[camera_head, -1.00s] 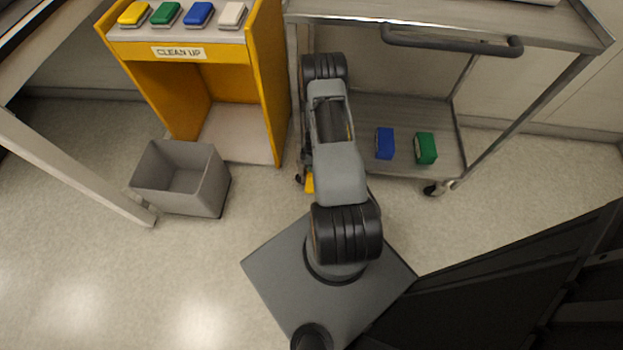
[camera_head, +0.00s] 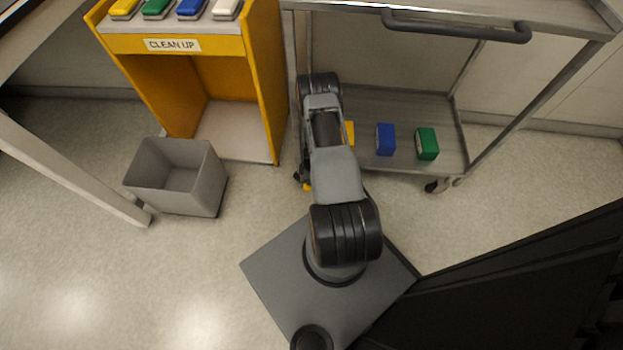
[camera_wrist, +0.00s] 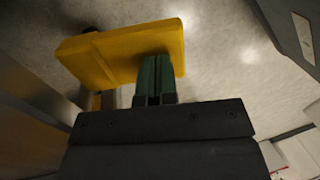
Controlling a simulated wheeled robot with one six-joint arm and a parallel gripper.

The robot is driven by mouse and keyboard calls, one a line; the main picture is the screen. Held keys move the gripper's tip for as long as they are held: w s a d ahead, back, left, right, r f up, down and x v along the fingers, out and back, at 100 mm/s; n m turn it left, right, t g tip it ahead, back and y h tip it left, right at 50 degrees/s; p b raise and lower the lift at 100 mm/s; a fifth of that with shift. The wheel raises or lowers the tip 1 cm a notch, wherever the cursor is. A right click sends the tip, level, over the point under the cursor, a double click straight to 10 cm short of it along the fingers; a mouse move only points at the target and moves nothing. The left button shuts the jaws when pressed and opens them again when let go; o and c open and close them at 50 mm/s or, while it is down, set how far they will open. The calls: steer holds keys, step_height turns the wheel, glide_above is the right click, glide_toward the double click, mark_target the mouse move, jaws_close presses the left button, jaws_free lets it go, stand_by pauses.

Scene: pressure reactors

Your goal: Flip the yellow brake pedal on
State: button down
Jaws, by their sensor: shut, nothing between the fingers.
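The yellow brake pedal (camera_head: 308,187) shows as a small patch in the head view, by the cart's front left caster and mostly behind my arm. In the wrist view the pedal (camera_wrist: 110,52) is a large tilted yellow plate. My gripper (camera_wrist: 158,68) has its green fingers shut together with nothing between them. The fingertips lie over the pedal's lower right part in the picture; I cannot tell whether they touch it. In the head view my gripper is hidden by my arm.
The metal cart (camera_head: 400,110) carries a blue block (camera_head: 385,139), a green block (camera_head: 427,143) and a partly hidden yellow block (camera_head: 350,133) on its lower shelf. A yellow clean-up stand (camera_head: 262,80) and a grey bin (camera_head: 175,178) are left. Floor is clear in front of the bin.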

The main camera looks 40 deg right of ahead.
steer(key=shift+f, duration=0.15)
stand_by(0.3)
steer(key=shift+s+a+b+x, duration=0.1)
steer(key=shift+s+b+x, duration=0.05)
steer(key=shift+b+x, duration=1.05)
steer(key=shift+s+a+b+x, duration=0.1)
steer(key=shift+a+b+x, duration=0.05)
steer(key=shift+b+x, duration=1)
steer(key=shift+s, duration=0.1)
step_height(320, 180, up, 10)
steer(key=s+a+p, duration=0.1)
steer(key=p, duration=0.6)
steer(key=shift+s+a+p, duration=0.2)
steer(key=shift+a+p, duration=0.1)
steer(key=shift+p, duration=0.05)
